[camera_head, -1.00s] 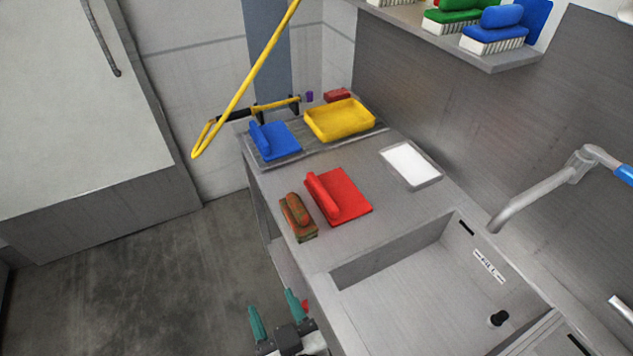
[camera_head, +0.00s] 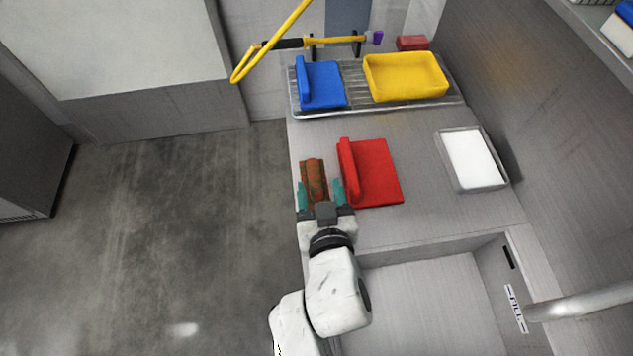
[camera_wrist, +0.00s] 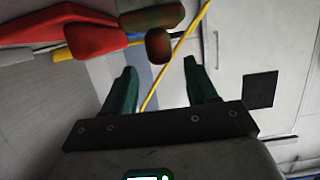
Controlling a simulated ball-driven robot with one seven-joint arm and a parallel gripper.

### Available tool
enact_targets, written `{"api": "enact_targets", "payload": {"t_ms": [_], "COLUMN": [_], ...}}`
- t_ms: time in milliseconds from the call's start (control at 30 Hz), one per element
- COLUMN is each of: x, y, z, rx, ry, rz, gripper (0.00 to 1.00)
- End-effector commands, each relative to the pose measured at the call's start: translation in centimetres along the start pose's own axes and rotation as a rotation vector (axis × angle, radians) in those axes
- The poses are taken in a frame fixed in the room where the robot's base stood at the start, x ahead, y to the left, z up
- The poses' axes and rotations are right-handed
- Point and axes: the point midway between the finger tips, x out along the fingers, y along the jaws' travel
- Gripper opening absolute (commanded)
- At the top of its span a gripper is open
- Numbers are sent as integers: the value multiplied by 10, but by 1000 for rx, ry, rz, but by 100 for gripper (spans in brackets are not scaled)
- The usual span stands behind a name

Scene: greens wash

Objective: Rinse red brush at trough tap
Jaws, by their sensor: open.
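The red brush (camera_head: 313,178), smeared brown and green, lies near the left edge of the steel counter. My gripper (camera_head: 320,192) is open with its two teal fingers at the brush's near end, one toward each side. In the wrist view the brush (camera_wrist: 153,18) is ahead of and above the gap between the open fingers (camera_wrist: 160,68), and no grip on it shows. The trough (camera_head: 425,256) is at the lower right, partly hidden by my arm. Its tap (camera_head: 580,305) shows only in part at the right edge; no water is seen.
A clean red tool with a raised handle (camera_head: 375,172) lies just right of the brush. A white-filled tray (camera_head: 441,144) is further right. Behind are a rack (camera_head: 355,103), a blue tool (camera_head: 322,85) and a yellow tub (camera_head: 405,78). Open floor lies left.

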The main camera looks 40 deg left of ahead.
Motion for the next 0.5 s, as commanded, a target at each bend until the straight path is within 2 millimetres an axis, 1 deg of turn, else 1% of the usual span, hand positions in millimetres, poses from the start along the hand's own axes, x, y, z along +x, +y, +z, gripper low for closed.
{"api": "enact_targets", "payload": {"t_ms": [133,300,400,500], "x": [11,36,47,53], "y": [-1,-4,-3,-2], "z": [2,5,3,3], "rx": [0,1,1,1], "ry": [0,1,0,-1], "rz": [-2,-2,-1,-1], "gripper": [57,57,57,57]}}
